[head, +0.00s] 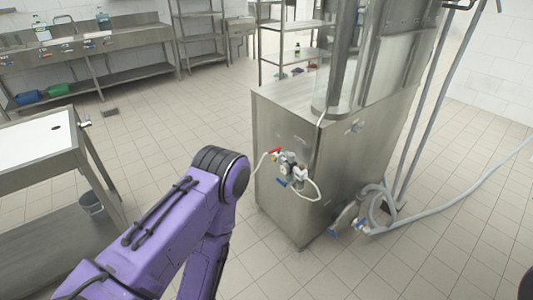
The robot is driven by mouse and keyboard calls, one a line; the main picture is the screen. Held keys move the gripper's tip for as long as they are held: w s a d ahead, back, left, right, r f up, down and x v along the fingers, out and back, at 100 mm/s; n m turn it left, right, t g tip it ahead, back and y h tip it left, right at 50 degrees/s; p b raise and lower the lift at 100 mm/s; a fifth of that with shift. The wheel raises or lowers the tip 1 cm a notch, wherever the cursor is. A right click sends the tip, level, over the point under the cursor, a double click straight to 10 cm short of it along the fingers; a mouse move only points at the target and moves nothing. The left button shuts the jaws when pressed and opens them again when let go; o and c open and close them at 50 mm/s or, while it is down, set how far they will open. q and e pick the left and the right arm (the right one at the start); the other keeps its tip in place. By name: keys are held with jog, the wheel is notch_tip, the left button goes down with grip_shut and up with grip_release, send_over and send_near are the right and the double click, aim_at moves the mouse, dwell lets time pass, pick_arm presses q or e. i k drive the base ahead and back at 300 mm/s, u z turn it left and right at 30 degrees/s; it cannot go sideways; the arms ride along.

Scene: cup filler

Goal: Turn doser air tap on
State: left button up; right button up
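The steel doser cabinet (285,150) stands in the centre of the head view. An air fitting (290,167) with a round gauge is mounted on its front. A small red handle (275,150) is at the fitting's upper left. A small blue handle (282,184) is at its lower left. I cannot tell which handle is the doser air tap, or its on or off state. White hoses run from the fitting. My purple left arm rises from the bottom left and bends down in front, left of the cabinet. My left gripper is out of view, and so is my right gripper.
A steel table (38,150) stands at the left with a bucket (91,204) beneath. Sinks and shelving line the back wall. Valves and a coiled grey hose (378,212) lie right of the cabinet. Tiled floor (300,275) is clear in front of it.

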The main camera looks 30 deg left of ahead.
aim_at(278, 149)
jog(key=u, duration=0.6)
jog(key=i, duration=0.65)
jog(key=u, duration=0.5)
jog(key=i, duration=1)
jog(key=u, duration=0.2)
jog(key=k, duration=0.6)
jog(key=z, duration=0.8)
